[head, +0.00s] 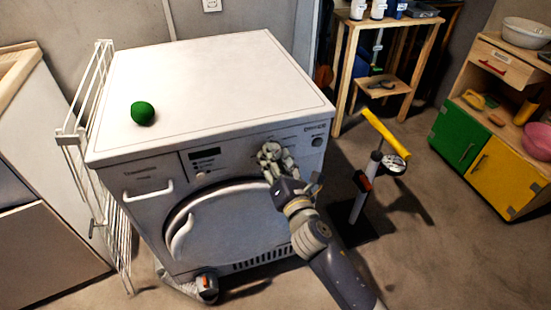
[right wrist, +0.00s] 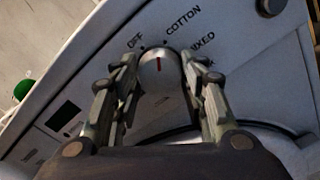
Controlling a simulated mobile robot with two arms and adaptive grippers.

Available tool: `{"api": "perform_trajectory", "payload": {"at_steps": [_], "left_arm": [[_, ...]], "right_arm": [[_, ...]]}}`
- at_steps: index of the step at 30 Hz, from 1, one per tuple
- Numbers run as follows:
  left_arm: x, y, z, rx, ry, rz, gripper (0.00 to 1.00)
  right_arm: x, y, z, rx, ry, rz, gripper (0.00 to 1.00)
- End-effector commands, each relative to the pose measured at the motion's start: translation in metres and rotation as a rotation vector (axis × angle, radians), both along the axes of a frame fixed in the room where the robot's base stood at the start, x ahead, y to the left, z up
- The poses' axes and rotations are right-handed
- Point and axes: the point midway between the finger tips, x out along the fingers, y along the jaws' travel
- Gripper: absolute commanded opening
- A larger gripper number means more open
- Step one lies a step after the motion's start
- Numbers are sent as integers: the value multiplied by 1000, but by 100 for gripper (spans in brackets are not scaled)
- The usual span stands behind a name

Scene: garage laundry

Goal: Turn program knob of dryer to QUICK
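The white dryer (head: 215,75) stands in the middle of the head view. My right gripper (head: 268,152) is at the dryer's front panel and covers the knob in the head view. In the right wrist view, the right gripper's fingers (right wrist: 160,62) sit on either side of the knob and appear to touch it. My left gripper is not visible.
A pump with a yellow handle (head: 385,132) stands to the right. A wooden shelf (head: 390,22) and a toy kitchen (head: 490,110) are further right.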

Motion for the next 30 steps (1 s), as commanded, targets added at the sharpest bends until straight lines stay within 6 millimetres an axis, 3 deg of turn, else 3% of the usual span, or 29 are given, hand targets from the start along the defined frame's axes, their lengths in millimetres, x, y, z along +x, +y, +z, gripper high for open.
{"api": "perform_trajectory", "payload": {"at_steps": [2,15,30], "left_arm": [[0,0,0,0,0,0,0],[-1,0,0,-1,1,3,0],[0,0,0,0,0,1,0]], "right_arm": [[0,0,0,0,0,0,60],[-7,-2,-1,-1,0,1,60],[-96,-31,-1,-2,2,0,60]]}}
